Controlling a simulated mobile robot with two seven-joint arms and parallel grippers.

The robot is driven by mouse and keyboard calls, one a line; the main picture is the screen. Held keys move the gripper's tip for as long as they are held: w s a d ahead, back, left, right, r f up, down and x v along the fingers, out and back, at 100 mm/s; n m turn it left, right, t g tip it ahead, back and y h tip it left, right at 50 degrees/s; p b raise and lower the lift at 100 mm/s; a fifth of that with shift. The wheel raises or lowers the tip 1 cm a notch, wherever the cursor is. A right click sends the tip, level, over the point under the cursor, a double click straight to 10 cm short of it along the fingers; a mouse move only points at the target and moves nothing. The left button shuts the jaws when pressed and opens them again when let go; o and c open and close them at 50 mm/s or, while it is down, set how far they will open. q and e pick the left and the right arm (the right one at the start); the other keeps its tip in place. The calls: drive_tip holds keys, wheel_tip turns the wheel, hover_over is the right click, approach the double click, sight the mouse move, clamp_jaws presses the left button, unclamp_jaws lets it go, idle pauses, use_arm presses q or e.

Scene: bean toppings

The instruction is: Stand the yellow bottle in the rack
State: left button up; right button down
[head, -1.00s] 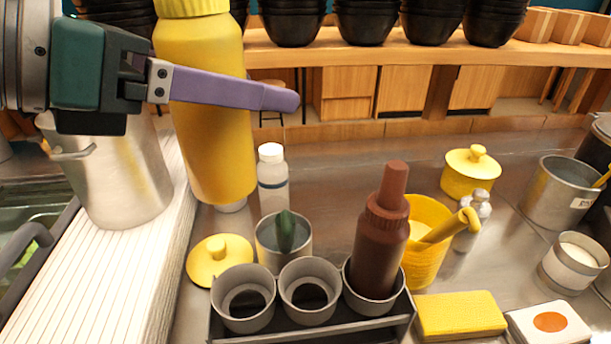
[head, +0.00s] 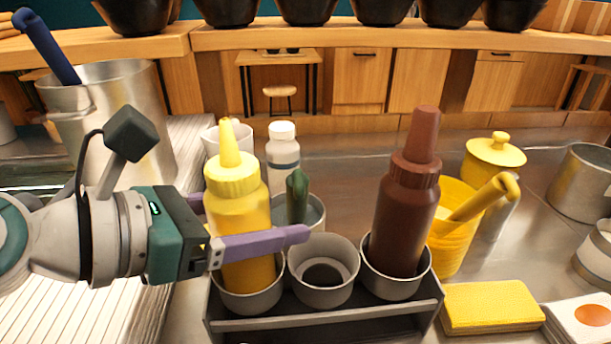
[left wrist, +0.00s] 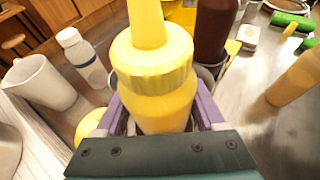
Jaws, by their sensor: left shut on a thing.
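The yellow bottle (head: 239,215) is upright with its nozzle up, and its lower end is inside the left cup of the dark rack (head: 325,326). Whether its base touches the cup's bottom is hidden. My left gripper (head: 250,243) is shut on the bottle's body, with its purple fingers on either side. In the left wrist view the bottle (left wrist: 152,62) stands between the fingers. The rack's middle cup (head: 323,272) is empty. A brown bottle (head: 405,215) stands in the right cup. My right gripper is not in view.
A grey cup (head: 312,212) with a green item and a white bottle (head: 283,158) stand behind the rack. A yellow pot (head: 455,230), a yellow sponge (head: 490,307) and a lidded yellow pot (head: 494,157) are on the right. A steel pot (head: 110,115) stands at left.

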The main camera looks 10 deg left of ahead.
use_arm(q)
drive_tip(key=shift+f, duration=0.15)
drive_tip(key=o, duration=0.8)
drive_tip(key=shift+o, duration=0.2)
drive_tip(key=shift+s+a, duration=0.2)
drive_tip(key=p+v, duration=0.1)
drive_tip(key=v, duration=1)
drive_tip(key=shift+s+a, duration=0.1)
drive_tip(key=shift+s, duration=0.05)
